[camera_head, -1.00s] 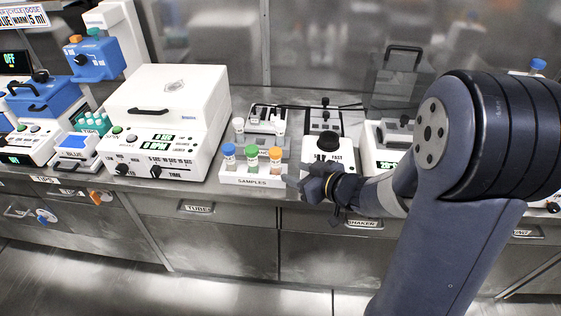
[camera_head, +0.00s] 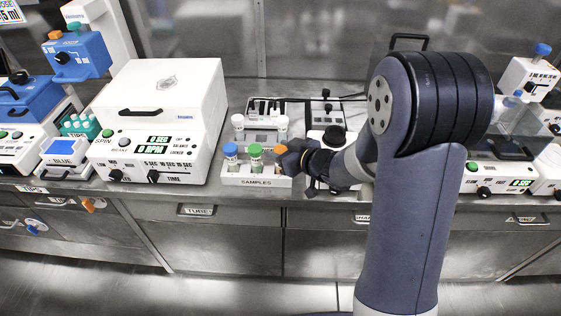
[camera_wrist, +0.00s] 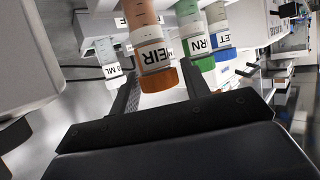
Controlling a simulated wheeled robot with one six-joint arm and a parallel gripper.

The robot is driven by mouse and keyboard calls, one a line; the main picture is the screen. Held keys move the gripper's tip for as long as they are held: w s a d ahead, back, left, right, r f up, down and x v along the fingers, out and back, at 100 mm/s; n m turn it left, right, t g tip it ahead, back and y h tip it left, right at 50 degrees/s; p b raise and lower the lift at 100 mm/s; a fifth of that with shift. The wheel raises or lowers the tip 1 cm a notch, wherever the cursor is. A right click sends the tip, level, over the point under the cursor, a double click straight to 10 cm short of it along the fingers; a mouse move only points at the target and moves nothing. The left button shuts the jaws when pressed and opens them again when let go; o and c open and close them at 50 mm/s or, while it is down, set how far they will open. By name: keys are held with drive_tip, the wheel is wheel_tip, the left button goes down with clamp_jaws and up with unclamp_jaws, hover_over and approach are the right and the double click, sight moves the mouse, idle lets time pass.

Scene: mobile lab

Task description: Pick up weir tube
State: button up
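The weir tube (camera_wrist: 151,52) has an orange cap and a label reading WEIR. In the wrist view it lies between the two dark fingers of my gripper (camera_wrist: 158,76), with a narrow gap on each side of the cap. My gripper looks open around it. In the head view my gripper (camera_head: 290,157) is at the right end of the samples rack (camera_head: 256,182), where orange shows at its tip. The gripper partly hides the tube there. A green-capped tube (camera_head: 254,157) and a blue-capped tube (camera_head: 231,156) stand to its left.
White-capped tubes (camera_head: 238,126) stand behind in the rack. A white centrifuge (camera_head: 160,110) is close on the left. A device with a black knob (camera_head: 334,137) stands right behind my gripper. The counter's front edge is just in front of the rack.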

drive_tip(key=c, duration=0.7)
